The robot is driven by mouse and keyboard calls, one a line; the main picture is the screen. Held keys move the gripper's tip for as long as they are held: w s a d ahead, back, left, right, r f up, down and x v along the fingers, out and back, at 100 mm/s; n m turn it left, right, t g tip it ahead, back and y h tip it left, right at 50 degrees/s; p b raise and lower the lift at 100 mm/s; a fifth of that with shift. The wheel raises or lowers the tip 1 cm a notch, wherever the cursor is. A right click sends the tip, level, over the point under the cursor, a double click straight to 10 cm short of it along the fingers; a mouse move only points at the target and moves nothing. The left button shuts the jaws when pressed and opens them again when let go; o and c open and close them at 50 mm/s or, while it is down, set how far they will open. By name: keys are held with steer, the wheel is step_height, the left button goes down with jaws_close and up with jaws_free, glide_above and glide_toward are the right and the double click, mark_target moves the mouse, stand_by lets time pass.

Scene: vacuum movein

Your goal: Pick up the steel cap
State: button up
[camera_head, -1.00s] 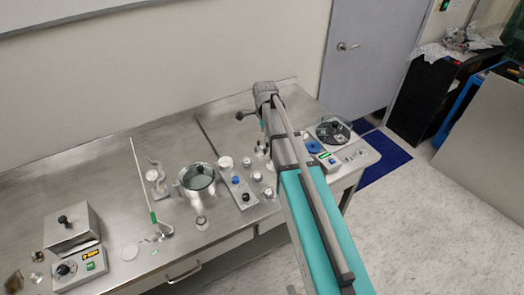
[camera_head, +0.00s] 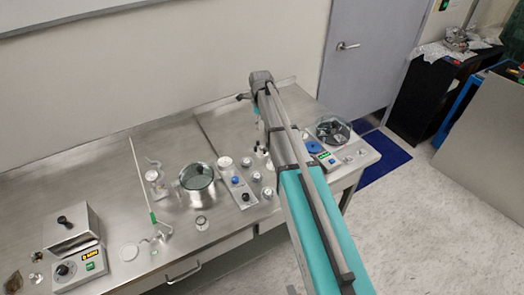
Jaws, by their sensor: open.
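I cannot tell for sure which thing is the steel cap. Small metallic round pieces stand near the middle of the steel bench, one pale grey piece (camera_head: 256,177) behind another (camera_head: 267,192), beside the block with knobs. Two more small pieces, one (camera_head: 348,160) and another (camera_head: 361,152), lie near the bench's right end. My arm crosses the bench from the lower right up toward the wall.
A box with a dial (camera_head: 78,268) is at far left. A glass dish (camera_head: 333,129) and a device with a green display (camera_head: 325,158) are right.

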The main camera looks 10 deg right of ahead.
steer(key=b, duration=0.9)
glide_above(261, 146)
steer(key=shift+s+f, duration=0.1)
steer(key=shift+f, duration=4.2)
steer(key=shift+f, duration=0.15)
steer(key=shift+f+b, duration=2.3)
steer(key=shift+f, duration=0.15)
jaws_close()
